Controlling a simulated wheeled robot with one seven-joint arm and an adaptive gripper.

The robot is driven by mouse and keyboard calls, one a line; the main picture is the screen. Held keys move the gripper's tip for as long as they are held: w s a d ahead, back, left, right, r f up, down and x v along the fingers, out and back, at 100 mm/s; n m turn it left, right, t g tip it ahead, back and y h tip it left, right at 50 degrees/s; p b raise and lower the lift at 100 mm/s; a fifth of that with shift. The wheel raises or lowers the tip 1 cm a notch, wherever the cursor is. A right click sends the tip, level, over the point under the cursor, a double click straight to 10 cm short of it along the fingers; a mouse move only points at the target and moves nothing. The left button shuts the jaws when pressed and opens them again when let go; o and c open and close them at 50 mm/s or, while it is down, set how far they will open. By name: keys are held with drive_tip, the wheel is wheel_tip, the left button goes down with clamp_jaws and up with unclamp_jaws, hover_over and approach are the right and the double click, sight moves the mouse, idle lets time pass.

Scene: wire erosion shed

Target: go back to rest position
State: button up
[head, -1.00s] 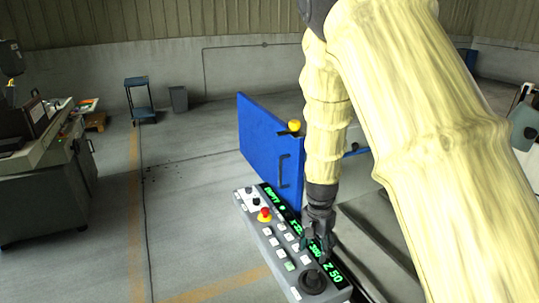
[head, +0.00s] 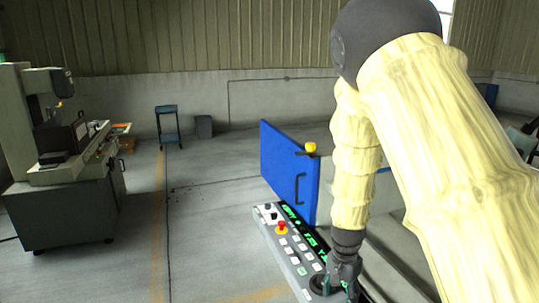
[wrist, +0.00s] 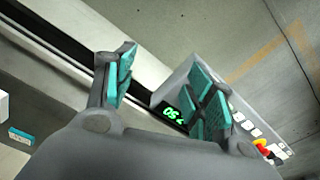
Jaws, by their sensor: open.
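My gripper (head: 340,280) hangs at the lower end of my arm in the head view, over the near end of the control panel (head: 268,228). I cannot tell from these views whether the gripper touches the panel.
A blue door (head: 288,170) with a dark handle and a yellow knob stands behind the panel. A grey machine (head: 65,200) stands at left. A blue cart (head: 168,125) and a grey bin (head: 204,127) are by the back wall. The floor between is clear.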

drive_tip(key=s+d+f+n+b, duration=0.1)
drive_tip(key=s+d+f+n, duration=0.1)
drive_tip(key=s+f, duration=0.7)
drive_tip(key=s+d+f+n+b, duration=0.15)
drive_tip(key=s+f, duration=0.45)
drive_tip(key=f, duration=0.6)
drive_tip(key=s+f+n, duration=0.2)
drive_tip(key=s+f, duration=0.3)
drive_tip(key=s, duration=0.5)
drive_tip(key=s+f+n+b, duration=0.1)
drive_tip(key=s+f+n, duration=0.2)
drive_tip(key=s, duration=0.7)
wheel_tip(320, 180, down, 2)
drive_tip(key=shift+a, duration=0.45)
drive_tip(key=shift+n, duration=0.25)
